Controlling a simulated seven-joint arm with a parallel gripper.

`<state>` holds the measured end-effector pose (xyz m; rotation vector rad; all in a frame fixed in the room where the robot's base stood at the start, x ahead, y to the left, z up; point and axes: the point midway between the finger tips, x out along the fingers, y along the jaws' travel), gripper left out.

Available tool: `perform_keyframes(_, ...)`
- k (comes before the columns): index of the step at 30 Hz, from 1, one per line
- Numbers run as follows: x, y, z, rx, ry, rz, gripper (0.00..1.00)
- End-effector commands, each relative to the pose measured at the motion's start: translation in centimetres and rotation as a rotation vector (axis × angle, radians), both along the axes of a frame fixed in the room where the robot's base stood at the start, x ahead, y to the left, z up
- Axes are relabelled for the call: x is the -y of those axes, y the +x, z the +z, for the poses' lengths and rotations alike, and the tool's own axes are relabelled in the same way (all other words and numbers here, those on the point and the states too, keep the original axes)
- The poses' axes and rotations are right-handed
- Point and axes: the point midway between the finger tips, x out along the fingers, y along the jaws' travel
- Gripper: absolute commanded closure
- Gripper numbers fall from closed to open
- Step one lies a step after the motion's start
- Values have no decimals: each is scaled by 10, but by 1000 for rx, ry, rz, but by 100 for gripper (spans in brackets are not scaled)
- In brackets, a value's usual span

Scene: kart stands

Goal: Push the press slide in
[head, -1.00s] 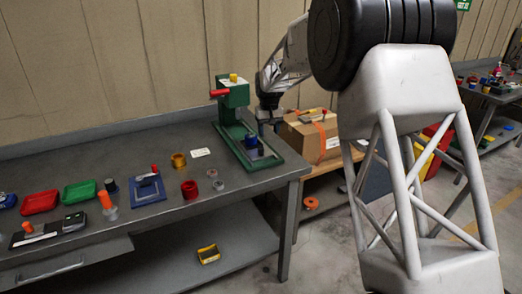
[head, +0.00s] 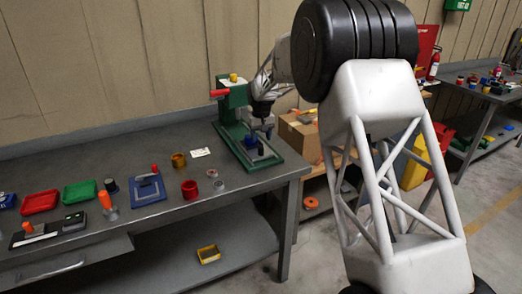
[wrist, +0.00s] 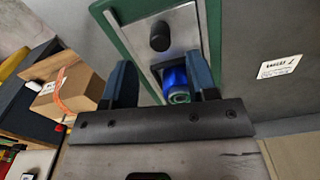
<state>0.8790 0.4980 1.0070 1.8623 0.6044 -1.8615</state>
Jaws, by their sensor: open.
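The green press (head: 232,104) stands at the right end of the grey workbench, with a red handle and a yellow top. Its slide area is a light metal plate (wrist: 185,22) in a green frame. A blue cup-like part (head: 250,142) sits on it, and also shows in the wrist view (wrist: 177,82). A black upright knob (wrist: 160,36) stands on the plate, nearer the bench front than the blue part. My gripper (head: 266,131) is open beside the press column, over the base. In the wrist view its fingers (wrist: 161,82) flank the blue part; contact cannot be told.
A cardboard box (head: 300,138) stands right of the press. A white label (head: 201,152), a brass ring (head: 178,160), a red cup (head: 189,189) and a blue fixture (head: 148,190) lie to the left. Red (head: 40,202) and green (head: 80,193) trays are farther left.

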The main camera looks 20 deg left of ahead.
Motion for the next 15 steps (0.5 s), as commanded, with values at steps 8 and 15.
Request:
perform_keyframes(8, 0, 0, -33, -2, -1, 0, 47)
perform_keyframes(15, 0, 0, -56, -1, -1, 0, 47)
